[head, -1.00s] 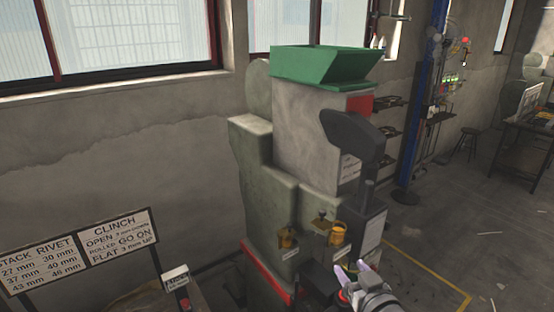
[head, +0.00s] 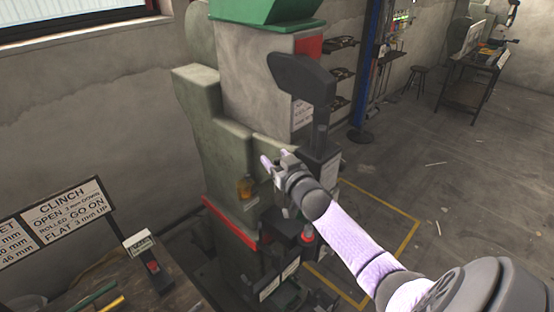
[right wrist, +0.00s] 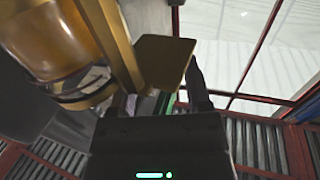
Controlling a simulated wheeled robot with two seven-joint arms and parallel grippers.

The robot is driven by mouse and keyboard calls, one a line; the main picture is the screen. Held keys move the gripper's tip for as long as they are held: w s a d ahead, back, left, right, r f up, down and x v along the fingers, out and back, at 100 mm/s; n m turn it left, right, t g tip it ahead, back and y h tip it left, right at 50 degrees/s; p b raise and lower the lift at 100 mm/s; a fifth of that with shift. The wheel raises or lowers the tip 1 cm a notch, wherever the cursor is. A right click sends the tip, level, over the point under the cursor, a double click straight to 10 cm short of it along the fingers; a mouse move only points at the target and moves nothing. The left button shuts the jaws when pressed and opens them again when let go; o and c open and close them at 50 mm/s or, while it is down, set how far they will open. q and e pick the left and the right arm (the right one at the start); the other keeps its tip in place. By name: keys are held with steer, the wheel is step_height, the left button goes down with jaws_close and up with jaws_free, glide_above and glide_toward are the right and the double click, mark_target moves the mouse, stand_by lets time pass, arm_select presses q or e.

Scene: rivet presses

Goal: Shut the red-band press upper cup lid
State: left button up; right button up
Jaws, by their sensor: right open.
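The press is a tall grey-green machine (head: 215,140) with a red band (head: 230,224) low on its body. A small amber cup (head: 245,188) shows on its front, left of my right gripper (head: 273,160). My gripper and arm hide the other cup area in the head view. In the right wrist view a large amber cup (right wrist: 75,42) fills the upper left. A flat brass lid plate (right wrist: 165,62) stands out beside it, apart from the cup's body, near the fingertips. My right gripper (right wrist: 162,95) is open and empty; contact with the lid cannot be told. My left gripper is out of view.
A dark lever head (head: 303,78) overhangs the press front above my gripper. A green hopper (head: 262,10) tops the press. A sign (head: 65,207) and a small switch box (head: 148,262) stand at left. Floor right of the press is open, with yellow lines.

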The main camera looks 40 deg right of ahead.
mark_target(301, 154)
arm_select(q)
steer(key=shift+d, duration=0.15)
arm_select(e)
jaws_close()
